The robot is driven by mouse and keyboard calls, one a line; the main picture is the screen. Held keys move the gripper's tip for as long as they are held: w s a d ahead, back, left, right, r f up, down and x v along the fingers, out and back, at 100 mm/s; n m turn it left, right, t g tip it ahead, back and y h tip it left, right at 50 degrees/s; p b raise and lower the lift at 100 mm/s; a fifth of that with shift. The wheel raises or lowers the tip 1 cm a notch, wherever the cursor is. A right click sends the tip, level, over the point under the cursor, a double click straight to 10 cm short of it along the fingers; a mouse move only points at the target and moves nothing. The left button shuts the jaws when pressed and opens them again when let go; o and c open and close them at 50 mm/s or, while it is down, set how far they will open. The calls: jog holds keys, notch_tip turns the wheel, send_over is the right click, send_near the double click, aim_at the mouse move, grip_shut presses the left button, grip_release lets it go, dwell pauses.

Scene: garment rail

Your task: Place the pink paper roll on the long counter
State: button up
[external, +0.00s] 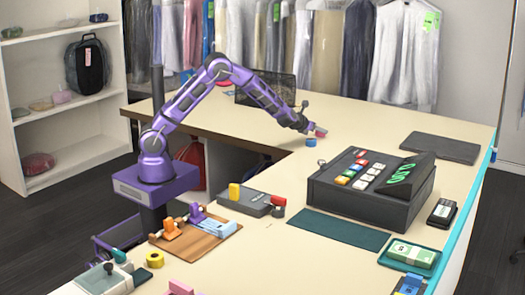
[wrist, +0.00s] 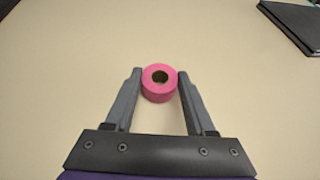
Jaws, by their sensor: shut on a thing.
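The pink paper roll (wrist: 159,83) sits between the two grey fingers of my gripper (wrist: 159,82) in the wrist view, its hollow core facing the camera. The fingers touch it on both sides. In the external view my gripper (external: 316,131) is low over the long counter (external: 270,135), and a small pink patch of the roll (external: 321,131) shows at its tip. I cannot tell whether the roll touches the counter or hangs just above it.
A small blue thing (external: 310,142) is close by my gripper. A black cash register (external: 370,190) stands in front to the right, and a dark flat pad (external: 440,147) lies farther right. A black mesh basket (external: 265,90) is behind.

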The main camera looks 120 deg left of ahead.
jog(key=shift+f, duration=0.2)
jog(key=o, duration=1.3)
jog(key=shift+r, duration=0.15)
jog(key=shift+d+r, duration=0.15)
jog(key=shift+r, duration=0.05)
jog(key=v, duration=1.1)
jog(key=shift+s+d, duration=0.15)
jog(key=shift+d, duration=0.2)
